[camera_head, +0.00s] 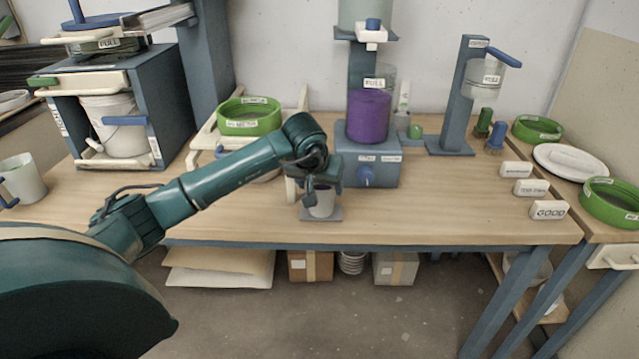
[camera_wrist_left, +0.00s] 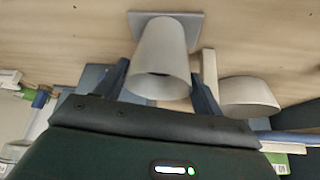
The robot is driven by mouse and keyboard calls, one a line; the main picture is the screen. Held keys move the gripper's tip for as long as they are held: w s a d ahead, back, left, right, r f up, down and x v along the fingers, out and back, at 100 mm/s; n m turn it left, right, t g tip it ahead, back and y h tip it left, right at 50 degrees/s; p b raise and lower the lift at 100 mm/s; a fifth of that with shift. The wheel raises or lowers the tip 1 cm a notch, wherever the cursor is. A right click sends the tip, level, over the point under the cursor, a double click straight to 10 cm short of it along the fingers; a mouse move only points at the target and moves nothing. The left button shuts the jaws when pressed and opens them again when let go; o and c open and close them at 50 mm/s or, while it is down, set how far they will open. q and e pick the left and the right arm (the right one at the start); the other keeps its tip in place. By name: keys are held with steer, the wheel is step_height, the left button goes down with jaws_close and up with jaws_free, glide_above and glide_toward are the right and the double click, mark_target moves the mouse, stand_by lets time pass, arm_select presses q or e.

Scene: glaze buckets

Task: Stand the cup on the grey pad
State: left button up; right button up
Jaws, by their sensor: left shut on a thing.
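A light grey cup (camera_head: 321,204) is upright between the fingers of my left gripper (camera_head: 322,186), which is shut on it. The fingers and wrist hide part of the cup in the head view. The square grey pad (camera_head: 333,216) lies near the front edge of the table, directly under the cup. In the left wrist view the cup (camera_wrist_left: 162,60) shows between the two fingers (camera_wrist_left: 162,88), with its narrower end over the pad (camera_wrist_left: 192,20). I cannot tell whether its base touches the pad. My right gripper is not in view.
Behind the gripper stands a blue dispenser (camera_head: 368,160) with a purple container (camera_head: 368,117). A green ring (camera_head: 249,116) sits to the left. Small white label blocks (camera_head: 548,210) stand at the right. The table top right of the pad (camera_head: 440,205) is clear.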

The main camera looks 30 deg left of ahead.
arm_select(q)
steer(key=o, duration=1.1)
steer(key=shift+f, duration=0.1)
